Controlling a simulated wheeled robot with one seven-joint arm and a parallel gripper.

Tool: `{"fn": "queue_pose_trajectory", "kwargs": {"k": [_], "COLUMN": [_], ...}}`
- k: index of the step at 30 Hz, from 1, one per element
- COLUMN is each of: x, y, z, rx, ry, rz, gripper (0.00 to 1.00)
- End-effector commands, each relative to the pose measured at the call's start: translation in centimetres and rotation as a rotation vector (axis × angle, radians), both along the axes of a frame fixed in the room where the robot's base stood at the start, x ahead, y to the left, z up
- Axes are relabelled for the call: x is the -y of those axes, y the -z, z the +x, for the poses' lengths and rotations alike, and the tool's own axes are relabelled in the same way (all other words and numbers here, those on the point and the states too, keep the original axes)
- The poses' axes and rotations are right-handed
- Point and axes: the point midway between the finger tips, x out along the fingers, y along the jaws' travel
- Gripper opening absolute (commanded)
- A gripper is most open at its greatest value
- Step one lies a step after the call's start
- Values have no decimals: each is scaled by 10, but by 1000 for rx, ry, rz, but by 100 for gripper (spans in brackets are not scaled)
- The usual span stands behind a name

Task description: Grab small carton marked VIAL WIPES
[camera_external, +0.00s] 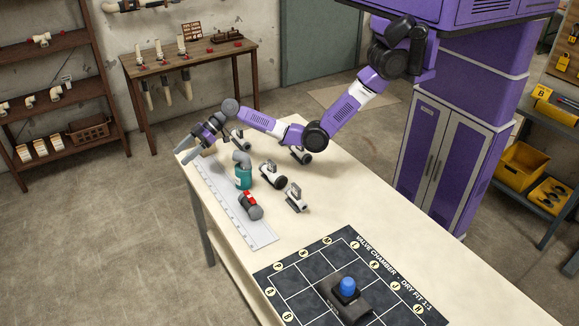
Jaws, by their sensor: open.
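My gripper (188,146) is over the far left end of the workbench, with its fingers angled down and left. It is open, and I see nothing between its fingers. A small brown box-like thing (209,150) is on the bench just right of and beneath the gripper, partly hidden by it; I cannot tell whether it is a carton. Several small white-and-orange cartons (41,148) stand on the lower shelf at the left, well away from the gripper. No marking reading VIAL WIPES is legible, so I cannot tell which thing is that carton.
On the workbench (345,205) are a teal container (243,176), a red-and-grey valve (250,205), pipe fittings (273,175) and a pale ruled strip (222,196). A dark gridded mat (287,282) with a blue-topped block (347,289) lies at the front. The bench's right middle is clear.

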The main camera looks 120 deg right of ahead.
Motion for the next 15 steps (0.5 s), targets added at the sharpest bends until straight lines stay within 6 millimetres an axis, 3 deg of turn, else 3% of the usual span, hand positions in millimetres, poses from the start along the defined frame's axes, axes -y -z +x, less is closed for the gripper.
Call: {"fn": "queue_pose_trajectory", "kwargs": {"k": [1,6,10,15], "x": [28,103,141,164], "y": [9,24,27,31], "z": [-20,-95,-150,-198], "rx": [-5,5,38,80], "ry": [3,-50,-95,-132], "rz": [2,-6,-24,-44], "gripper": [71,71,71,71]}}
